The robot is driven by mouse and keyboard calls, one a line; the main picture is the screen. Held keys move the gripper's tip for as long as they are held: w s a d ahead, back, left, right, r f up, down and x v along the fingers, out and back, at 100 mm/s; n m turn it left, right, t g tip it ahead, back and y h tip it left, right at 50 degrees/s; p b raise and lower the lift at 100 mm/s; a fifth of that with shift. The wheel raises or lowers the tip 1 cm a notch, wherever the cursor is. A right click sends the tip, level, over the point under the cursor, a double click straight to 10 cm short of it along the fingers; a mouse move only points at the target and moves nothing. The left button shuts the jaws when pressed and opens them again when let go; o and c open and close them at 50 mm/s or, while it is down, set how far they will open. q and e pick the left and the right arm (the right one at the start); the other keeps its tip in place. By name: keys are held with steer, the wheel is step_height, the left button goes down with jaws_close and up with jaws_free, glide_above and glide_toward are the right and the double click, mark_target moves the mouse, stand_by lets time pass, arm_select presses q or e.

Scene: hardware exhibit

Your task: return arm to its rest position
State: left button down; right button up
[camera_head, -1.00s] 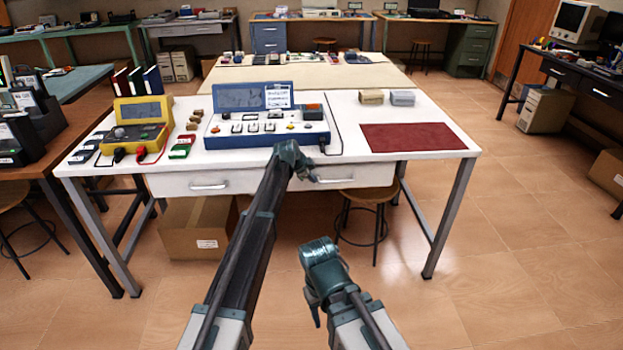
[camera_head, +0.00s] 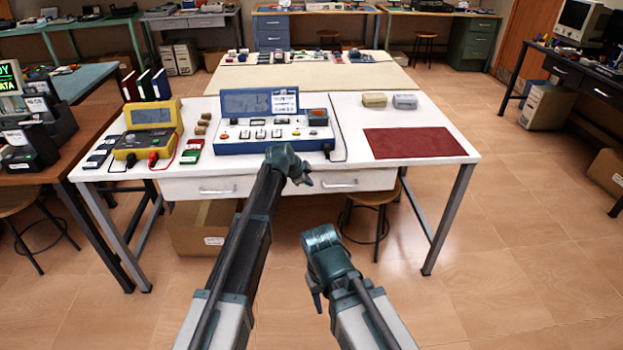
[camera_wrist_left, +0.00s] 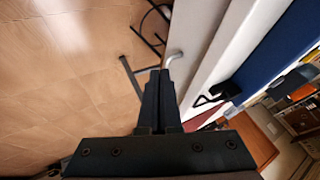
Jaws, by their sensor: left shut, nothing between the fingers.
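My left arm reaches forward in the head view, and its gripper (camera_head: 304,181) hangs at the front edge of the white table (camera_head: 350,102), before the drawers. In the left wrist view the two dark fingers of the left gripper (camera_wrist_left: 160,78) are together with nothing between them. The table's white front edge runs close beside them, with a drawer handle (camera_wrist_left: 173,59) by the tips. My right arm is folded low in the head view, and its gripper (camera_head: 317,302) points down, clear of the table. Its finger opening cannot be made out.
A blue console (camera_head: 235,148) with a raised lid stands on the table just beyond the left gripper. A yellow meter (camera_head: 165,142) is left of it, and a red mat (camera_head: 420,143) lies to the right. A stool (camera_head: 375,198) and a cardboard box (camera_head: 200,230) are beneath.

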arm_select(q)
steer(key=s+a+r+n+g+y+p, duration=0.2)
steer(key=s+a+n+p, duration=0.1)
steer(key=s, duration=1.1)
steer(key=s+a+r+n+g+y+p, duration=0.2)
steer(key=s+n+p, duration=0.3)
steer(key=s, duration=0.8)
steer(key=s+a+r+n+g+y+p, duration=0.1)
steer(key=s+a+r+n+g+p, duration=0.1)
steer(key=s, duration=1.2)
steer(key=a+r+n+p, duration=0.1)
steer(key=n+p, duration=0.1)
steer(key=shift+s+a+r+n+y, duration=0.3)
steer(key=shift+r+y, duration=0.05)
steer(key=shift+y, duration=0.05)
